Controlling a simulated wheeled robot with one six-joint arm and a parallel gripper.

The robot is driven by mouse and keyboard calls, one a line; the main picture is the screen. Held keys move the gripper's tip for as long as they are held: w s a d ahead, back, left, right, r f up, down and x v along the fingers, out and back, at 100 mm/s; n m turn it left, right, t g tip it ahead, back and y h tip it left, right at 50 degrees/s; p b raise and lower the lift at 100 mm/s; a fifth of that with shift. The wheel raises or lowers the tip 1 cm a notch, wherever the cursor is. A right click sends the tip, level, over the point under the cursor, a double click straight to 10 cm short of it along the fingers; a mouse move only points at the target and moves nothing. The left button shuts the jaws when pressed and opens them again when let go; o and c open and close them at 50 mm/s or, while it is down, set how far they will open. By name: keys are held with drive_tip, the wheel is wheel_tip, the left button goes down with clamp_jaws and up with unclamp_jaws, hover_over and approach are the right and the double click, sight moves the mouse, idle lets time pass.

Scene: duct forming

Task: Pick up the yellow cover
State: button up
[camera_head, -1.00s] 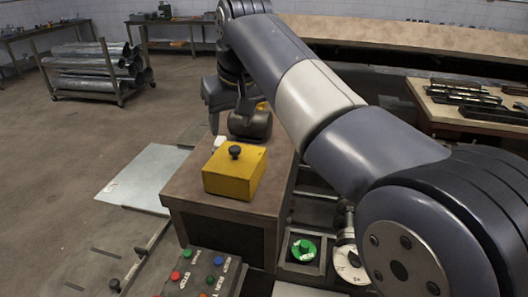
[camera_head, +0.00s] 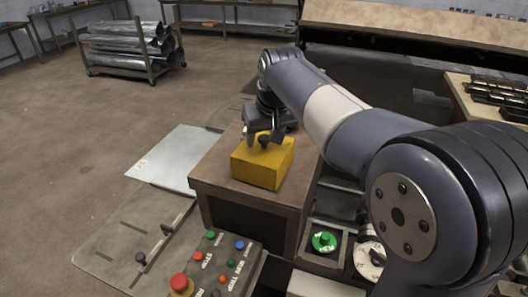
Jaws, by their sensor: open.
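The yellow cover (camera_head: 262,163) is a box-shaped piece with a dark round knob (camera_head: 264,140) on top. It sits on the brown top of a low cabinet (camera_head: 222,176) in the middle of the head view. My gripper (camera_head: 264,138) is open and points down over the cover, with its fingertips close around the knob in the picture. I cannot tell whether the fingers touch the knob. The gripper hides the far edge of the cover.
A control panel with coloured buttons (camera_head: 215,262) stands in front of the cabinet. A green knob (camera_head: 323,241) is to its right. A metal sheet (camera_head: 178,158) lies left of the cabinet. A cart with metal ducts (camera_head: 130,50) stands at the back left, with open floor before it.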

drive_tip(key=shift+c, duration=0.4)
clamp_jaws()
idle(0.4)
